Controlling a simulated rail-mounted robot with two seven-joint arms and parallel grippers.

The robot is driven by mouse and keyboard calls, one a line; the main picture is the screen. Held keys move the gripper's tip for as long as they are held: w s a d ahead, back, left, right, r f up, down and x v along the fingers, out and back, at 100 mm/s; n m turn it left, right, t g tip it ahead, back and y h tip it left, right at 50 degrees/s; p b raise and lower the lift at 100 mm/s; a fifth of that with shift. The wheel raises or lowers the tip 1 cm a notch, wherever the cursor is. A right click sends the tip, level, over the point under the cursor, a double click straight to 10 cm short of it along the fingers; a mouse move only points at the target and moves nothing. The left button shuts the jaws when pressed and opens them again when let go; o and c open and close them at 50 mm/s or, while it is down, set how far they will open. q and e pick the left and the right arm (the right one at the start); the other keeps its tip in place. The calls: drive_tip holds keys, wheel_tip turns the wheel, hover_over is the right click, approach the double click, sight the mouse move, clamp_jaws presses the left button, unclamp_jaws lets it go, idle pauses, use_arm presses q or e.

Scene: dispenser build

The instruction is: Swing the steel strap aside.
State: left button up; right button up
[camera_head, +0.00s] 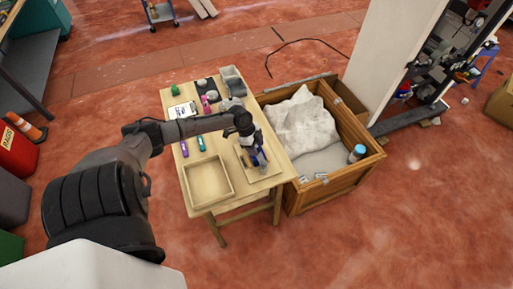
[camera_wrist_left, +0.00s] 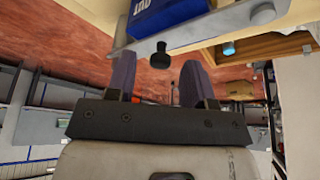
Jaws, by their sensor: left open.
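The steel strap (camera_wrist_left: 215,30) is a flat grey bar running slantwise in front of a blue box with white lettering (camera_wrist_left: 170,14) in the left wrist view. A black knob (camera_wrist_left: 160,58) sticks out from the strap's side. My left gripper (camera_wrist_left: 158,70) is open, its two dark fingers pointing towards the strap. The knob appears between the fingertips in the picture; I cannot tell whether they touch it. In the head view my left gripper (camera_head: 250,146) is over the table's right side, by the blue box (camera_head: 259,159), and partly hides it. My right gripper is not in view.
The wooden table (camera_head: 227,212) bears an empty shallow tray (camera_head: 208,184) and several small items towards its far end. A wooden crate (camera_head: 345,170) with a pale sack (camera_head: 303,120) and a blue-capped can (camera_head: 356,153) stands close on the right.

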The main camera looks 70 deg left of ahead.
use_arm(q)
drive_tip(key=shift+w+d+f, duration=0.1)
drive_tip(key=shift+f, duration=0.15)
clamp_jaws()
idle(0.4)
